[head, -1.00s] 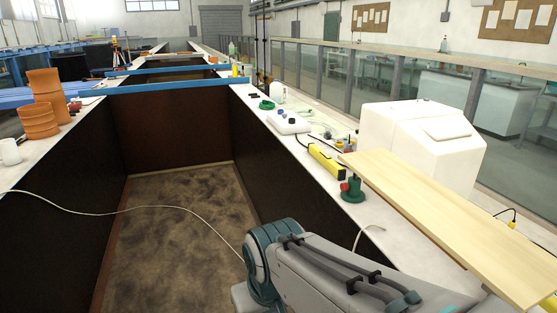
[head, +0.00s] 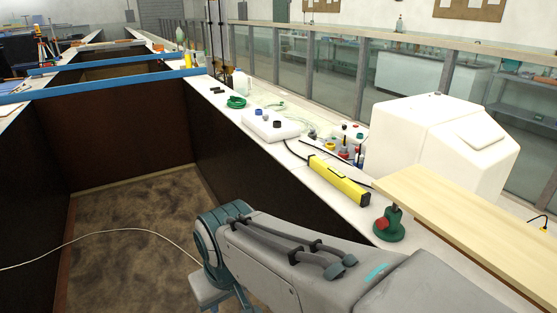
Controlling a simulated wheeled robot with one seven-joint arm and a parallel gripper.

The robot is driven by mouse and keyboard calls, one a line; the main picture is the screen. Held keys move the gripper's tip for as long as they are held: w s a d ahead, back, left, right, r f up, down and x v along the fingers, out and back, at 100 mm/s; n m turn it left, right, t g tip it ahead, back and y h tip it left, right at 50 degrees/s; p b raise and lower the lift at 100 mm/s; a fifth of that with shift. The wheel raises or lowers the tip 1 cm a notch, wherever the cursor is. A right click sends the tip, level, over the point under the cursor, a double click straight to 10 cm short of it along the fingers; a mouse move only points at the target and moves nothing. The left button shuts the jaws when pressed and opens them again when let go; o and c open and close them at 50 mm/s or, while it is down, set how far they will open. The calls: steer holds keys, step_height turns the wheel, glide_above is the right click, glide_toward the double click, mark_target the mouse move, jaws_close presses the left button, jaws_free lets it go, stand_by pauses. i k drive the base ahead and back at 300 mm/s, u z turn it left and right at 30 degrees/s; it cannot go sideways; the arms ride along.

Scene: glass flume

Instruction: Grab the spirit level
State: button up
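The yellow spirit level (head: 338,181) lies on the white ledge along the right side of the flume, in the head view. It lies at a slant, with its near end close to a green and red clamp-like fitting (head: 389,222). It looks free of any grip. My grey arm reaches in from the lower right and ends over the flume at the bottom of the picture. The fingers of my gripper do not show; the arm's end is hidden or out of frame.
A wooden board (head: 470,215) lies over the ledge at right, beside a large white box (head: 435,140). A white case with knobs (head: 270,126), green tape (head: 236,102) and small bottles (head: 345,148) stand farther along. Blue beams (head: 100,84) cross the open flume.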

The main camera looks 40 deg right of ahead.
mark_target(357, 194)
steer(key=i, duration=2.45)
steer(key=z, duration=3.2)
steer(key=i, duration=0.5)
steer(key=z, duration=0.05)
